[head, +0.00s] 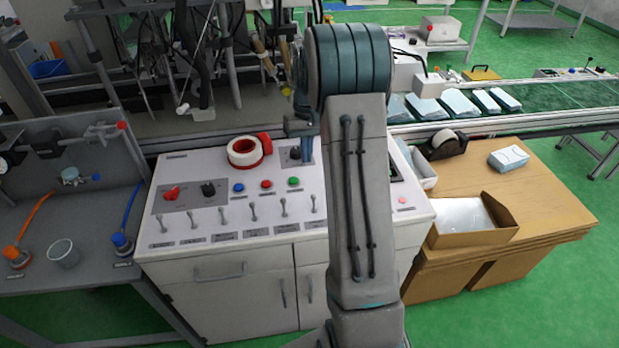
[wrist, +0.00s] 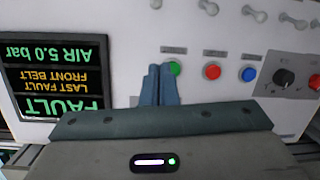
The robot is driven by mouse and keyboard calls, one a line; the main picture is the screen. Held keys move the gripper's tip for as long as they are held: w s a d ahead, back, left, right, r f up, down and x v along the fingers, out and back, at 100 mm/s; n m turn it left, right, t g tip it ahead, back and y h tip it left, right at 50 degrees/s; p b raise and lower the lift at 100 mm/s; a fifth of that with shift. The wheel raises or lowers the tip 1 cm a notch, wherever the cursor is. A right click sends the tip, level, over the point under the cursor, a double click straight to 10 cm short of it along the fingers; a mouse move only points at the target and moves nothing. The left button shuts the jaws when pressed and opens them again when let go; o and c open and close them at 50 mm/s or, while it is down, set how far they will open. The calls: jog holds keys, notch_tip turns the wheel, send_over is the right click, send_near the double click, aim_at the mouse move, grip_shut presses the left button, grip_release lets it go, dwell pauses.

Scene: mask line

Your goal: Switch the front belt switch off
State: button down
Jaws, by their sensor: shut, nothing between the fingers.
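A white control panel (head: 330,222) carries a row of small metal toggle switches, including one at its left (head: 161,223) and one further right (head: 284,206). The labels are too small to read, so I cannot tell which is the front belt switch. Some toggles (wrist: 207,6) show at the top edge of the wrist view. My gripper (head: 306,158) is above the panel's back right, partly hidden by my arm. In the wrist view its blue fingers (wrist: 160,84) are together and empty, overlapping the edge of the green button (wrist: 174,68). I cannot tell whether they touch.
Red (wrist: 212,71) and blue (wrist: 249,73) buttons sit beside the green one. A display (wrist: 58,78), upside down, reads FAULT, LAST FAULT, FRONT BELT, AIR 5.0 bar. Black (head: 209,189) and red (head: 172,193) knobs are at left. A tape roll (head: 245,152) lies at the back.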

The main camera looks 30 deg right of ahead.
aim_at(314, 201)
jog(key=x, duration=0.9)
jog(key=shift+f+p, duration=0.1)
jog(key=shift+p, duration=0.25)
jog(key=shift+s, duration=0.4)
jog(key=shift+s+r+p, duration=0.3)
jog(key=shift+s+r, duration=0.05)
jog(key=shift+s, duration=0.35)
jog(key=shift+s+r+p, duration=0.25)
jog(key=shift+s+r, duration=0.1)
jog(key=shift+s, duration=0.35)
jog(key=shift+a, duration=0.1)
jog(key=shift+s+b, duration=0.1)
jog(key=shift+b, duration=0.3)
